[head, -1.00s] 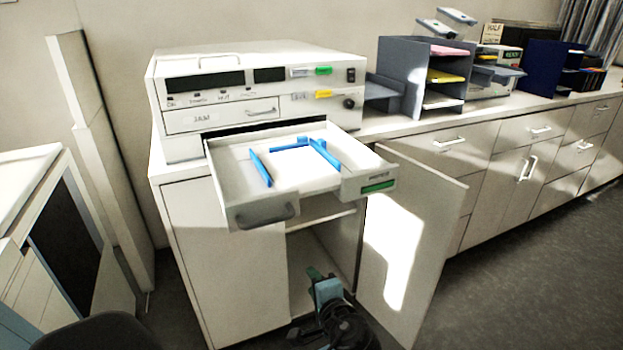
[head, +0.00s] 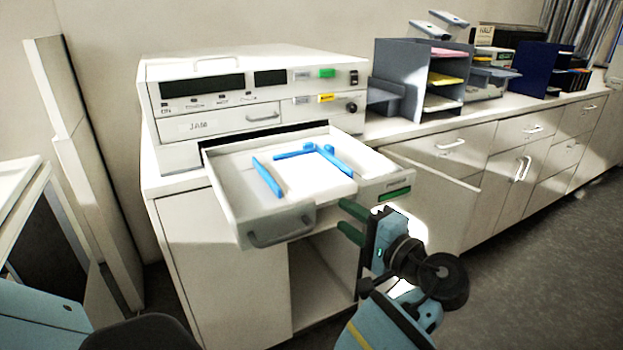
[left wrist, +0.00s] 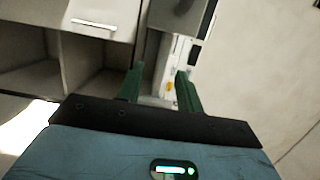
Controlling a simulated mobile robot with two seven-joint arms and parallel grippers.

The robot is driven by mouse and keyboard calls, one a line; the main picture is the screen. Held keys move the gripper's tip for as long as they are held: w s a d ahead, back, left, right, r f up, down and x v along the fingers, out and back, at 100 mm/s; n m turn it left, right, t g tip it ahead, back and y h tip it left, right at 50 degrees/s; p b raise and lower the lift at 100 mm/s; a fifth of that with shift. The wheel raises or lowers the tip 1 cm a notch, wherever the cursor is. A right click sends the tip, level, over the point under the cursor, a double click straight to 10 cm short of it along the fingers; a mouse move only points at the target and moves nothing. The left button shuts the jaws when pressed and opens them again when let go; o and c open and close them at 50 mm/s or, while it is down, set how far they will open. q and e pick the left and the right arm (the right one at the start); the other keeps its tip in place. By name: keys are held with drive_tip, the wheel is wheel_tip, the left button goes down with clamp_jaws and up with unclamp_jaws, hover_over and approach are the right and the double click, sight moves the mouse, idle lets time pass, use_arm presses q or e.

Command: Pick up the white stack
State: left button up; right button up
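A white stack of paper (head: 312,178) lies flat in the pulled-out tray (head: 236,190) of the white machine, between blue guides (head: 267,177). In the left wrist view the fingers (left wrist: 161,88) also stand apart, and the stack cannot be made out there.
The machine (head: 250,95) stands on a white cabinet (head: 225,270) with an open lower compartment. A grey sorter (head: 400,65) with pink, yellow and white paper stands to the right. Floor is free at the right.

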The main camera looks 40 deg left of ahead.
sight(329, 203)
use_arm(q)
drive_tip(key=a, duration=0.3)
drive_tip(key=shift+w+a+r+p, duration=0.2)
drive_tip(key=shift+w+a+p, duration=0.15)
drive_tip(key=a, duration=0.4)
drive_tip(key=shift+w+r+p, duration=0.1)
drive_tip(key=shift+w+p, duration=0.25)
drive_tip(key=shift+p, duration=0.05)
drive_tip(key=shift+c, duration=0.6)
clamp_jaws()
use_arm(e)
drive_tip(key=shift+w+d+r, duration=0.1)
drive_tip(key=shift+w+r, duration=0.1)
drive_tip(key=shift+r, duration=0.55)
